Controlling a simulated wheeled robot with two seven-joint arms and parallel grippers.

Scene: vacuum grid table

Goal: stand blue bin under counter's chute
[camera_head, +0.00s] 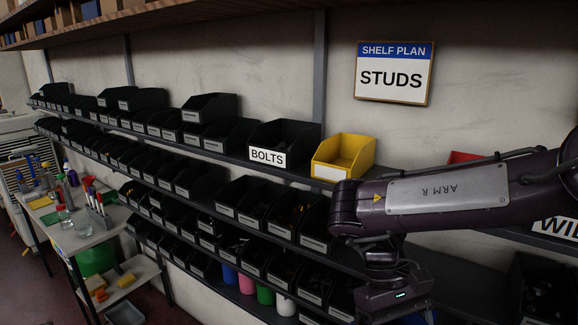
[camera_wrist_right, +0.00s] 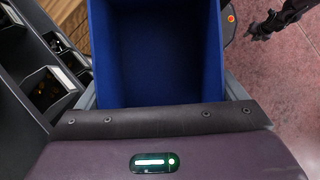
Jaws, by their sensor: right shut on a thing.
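The blue bin (camera_wrist_right: 158,50) fills the upper middle of the right wrist view; its inside looks empty. My right gripper (camera_wrist_right: 160,98) is shut on the bin's near wall, with a finger showing at each side. In the head view my right arm reaches in from the right and the right gripper (camera_head: 395,296) hangs low in front of the shelves, its fingertips out of frame. A dark arm end, which seems to be my left gripper (camera_wrist_right: 257,30), shows small at the upper right of the wrist view; its jaws are unclear. I see no counter chute in either view.
Shelves hold rows of black bins, one labelled BOLTS (camera_head: 267,157), and a yellow bin (camera_head: 343,157). A STUDS shelf plan sign (camera_head: 394,75) hangs on the wall. A cluttered side table (camera_head: 85,238) stands at left. Black bins (camera_wrist_right: 48,88) lie close left of the blue bin.

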